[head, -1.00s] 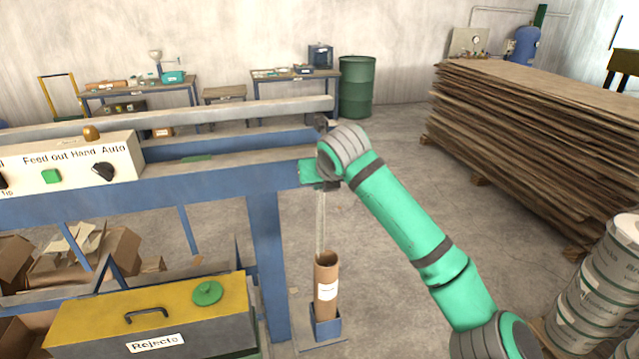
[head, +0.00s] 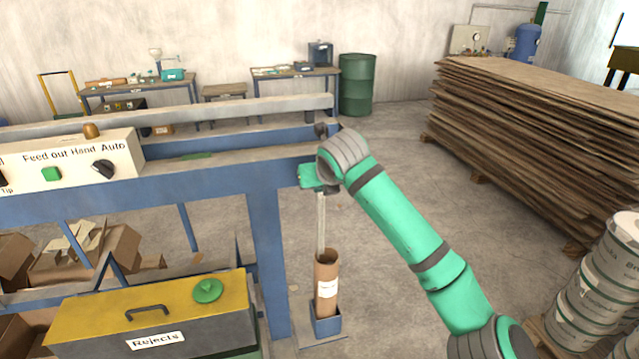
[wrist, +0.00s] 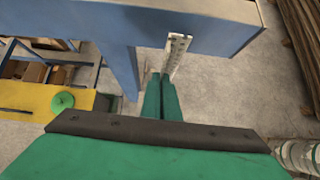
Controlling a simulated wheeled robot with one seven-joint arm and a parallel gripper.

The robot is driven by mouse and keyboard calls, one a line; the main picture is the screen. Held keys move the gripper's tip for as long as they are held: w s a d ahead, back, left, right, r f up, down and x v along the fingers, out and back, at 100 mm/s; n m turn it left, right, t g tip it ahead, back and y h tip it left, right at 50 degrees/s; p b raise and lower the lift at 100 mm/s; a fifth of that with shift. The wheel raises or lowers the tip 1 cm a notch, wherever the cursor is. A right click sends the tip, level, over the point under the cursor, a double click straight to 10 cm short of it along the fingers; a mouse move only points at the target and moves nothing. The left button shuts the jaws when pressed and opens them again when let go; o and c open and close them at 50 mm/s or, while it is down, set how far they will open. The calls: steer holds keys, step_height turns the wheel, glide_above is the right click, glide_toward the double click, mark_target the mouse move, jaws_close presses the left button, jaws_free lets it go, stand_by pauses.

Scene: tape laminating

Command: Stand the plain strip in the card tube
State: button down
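My gripper (head: 322,188) is above the card tube, beside the end of the blue frame. Its green fingers (wrist: 161,97) are shut on the upper end of a pale, narrow strip (head: 321,222). The strip hangs nearly upright, and its lower end meets the mouth of the tube at the left side. I cannot tell how far, if at all, it is inside. In the wrist view the strip (wrist: 178,55) shows small dark marks along it. The brown card tube (head: 326,285) with a white label stands upright in a blue holder (head: 326,326). The tube does not show in the wrist view.
The blue machine frame (head: 266,250) stands close to the left of the tube. A yellow-topped Rejects box (head: 95,318) is at lower left. Stacked boards (head: 530,140) and white rolls (head: 605,280) are on the right. Floor right of the tube is clear beneath my arm.

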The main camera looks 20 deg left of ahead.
steer(key=shift+f, duration=5.95)
steer(key=c, duration=2)
jaws_free()
glide_toward(318, 223)
steer(key=v, duration=0.2)
steer(key=shift+s+d+r, duration=0.15)
steer(key=shift+d+r, duration=0.05)
steer(key=shift+r, duration=0.05)
